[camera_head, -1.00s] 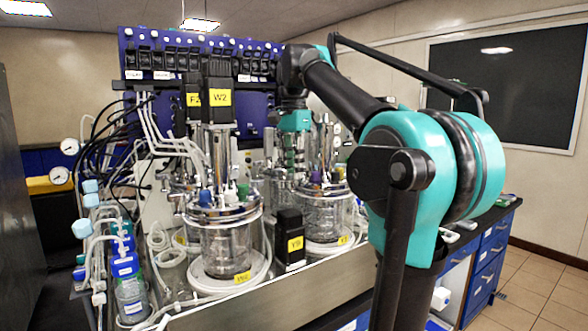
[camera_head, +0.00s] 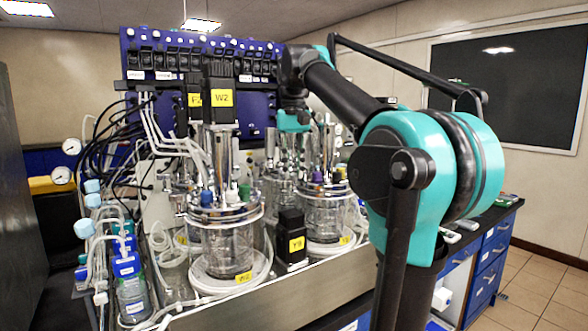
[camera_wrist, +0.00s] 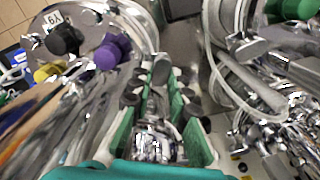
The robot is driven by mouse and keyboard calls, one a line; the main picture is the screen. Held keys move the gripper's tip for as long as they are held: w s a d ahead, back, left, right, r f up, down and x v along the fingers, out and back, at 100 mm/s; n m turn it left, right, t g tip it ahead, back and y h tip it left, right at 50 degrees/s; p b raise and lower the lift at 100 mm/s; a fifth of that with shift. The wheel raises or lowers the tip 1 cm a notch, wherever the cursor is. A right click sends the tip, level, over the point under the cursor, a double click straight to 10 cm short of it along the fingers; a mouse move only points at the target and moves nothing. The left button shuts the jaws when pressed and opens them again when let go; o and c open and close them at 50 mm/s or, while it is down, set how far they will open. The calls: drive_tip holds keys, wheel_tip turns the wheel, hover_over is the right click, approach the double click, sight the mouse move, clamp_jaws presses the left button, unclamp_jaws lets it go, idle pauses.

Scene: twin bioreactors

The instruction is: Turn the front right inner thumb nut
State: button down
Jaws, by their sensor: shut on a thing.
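My gripper (camera_wrist: 160,82) has green fingers with dark pads and points down among the vessels in the wrist view. Its fingers are shut about a grey rounded knob (camera_wrist: 161,69), which looks like the thumb nut; the exact contact is partly hidden by the fingers. The front right vessel's metal head plate (camera_wrist: 125,14) lies at upper left, with a purple cap (camera_wrist: 107,51). In the head view my gripper hangs beside the front right vessel (camera_head: 327,222), below my teal wrist; its fingertips and the nut cannot be made out there.
The front left vessel (camera_head: 226,245) stands to the left, with a black motor tagged W2 (camera_head: 220,99) above it. A black block (camera_head: 290,238) with a yellow tag stands between the vessels. Loose tubing (camera_head: 160,150) crowds the left. Metal fittings (camera_wrist: 270,115) lie close right of my gripper.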

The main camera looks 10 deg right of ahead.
drive_tip(key=shift+a+n, duration=0.1)
drive_tip(key=shift+n, duration=1.5)
drive_tip(key=c, duration=1.4)
unclamp_jaws()
drive_tip(key=shift+c, duration=0.2)
wheel_tip(320, 180, up, 12)
